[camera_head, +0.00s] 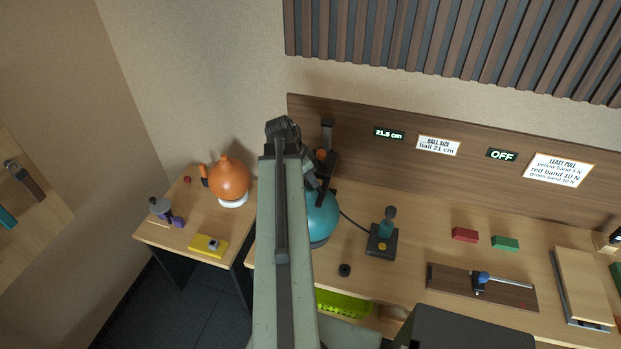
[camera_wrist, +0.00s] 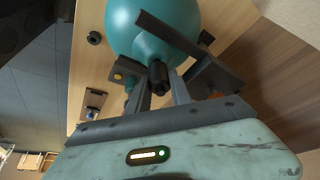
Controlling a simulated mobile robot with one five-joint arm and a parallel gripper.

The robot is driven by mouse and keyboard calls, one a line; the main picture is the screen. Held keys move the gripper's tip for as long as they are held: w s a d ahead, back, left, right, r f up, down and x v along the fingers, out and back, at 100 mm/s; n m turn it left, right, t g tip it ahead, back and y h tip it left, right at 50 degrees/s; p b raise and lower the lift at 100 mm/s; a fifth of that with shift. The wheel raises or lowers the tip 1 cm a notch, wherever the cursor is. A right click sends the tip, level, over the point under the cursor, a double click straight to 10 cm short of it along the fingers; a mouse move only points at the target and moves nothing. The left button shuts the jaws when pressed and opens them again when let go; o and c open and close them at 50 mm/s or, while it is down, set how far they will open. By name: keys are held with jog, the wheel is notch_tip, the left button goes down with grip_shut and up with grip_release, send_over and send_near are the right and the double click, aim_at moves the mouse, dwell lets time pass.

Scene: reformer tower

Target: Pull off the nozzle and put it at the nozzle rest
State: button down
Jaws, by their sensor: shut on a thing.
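The teal ball (camera_head: 322,217) stands on the bench, partly behind my arm. It also fills the top of the wrist view (camera_wrist: 150,22). In the wrist view my gripper (camera_wrist: 160,92) is shut on a small black part, which looks like the nozzle (camera_wrist: 158,75), at the ball's near side. It overlaps the ball's edge; I cannot tell whether it is still seated in it. In the head view my arm hides the nozzle. A small black ring (camera_head: 344,270) on the bench may be the nozzle rest.
A pump (camera_head: 383,237) with a dark hose stands right of the ball. A dark upright stand (camera_head: 327,137) rises behind the ball. A display (camera_head: 389,134) reads 21.5 cm; another (camera_head: 502,154) reads OFF. An orange ball (camera_head: 229,182) is on the side table.

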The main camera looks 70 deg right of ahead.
notch_tip(320, 180, up, 3)
jog(key=p, duration=0.3)
jog(key=shift+f, duration=0.15)
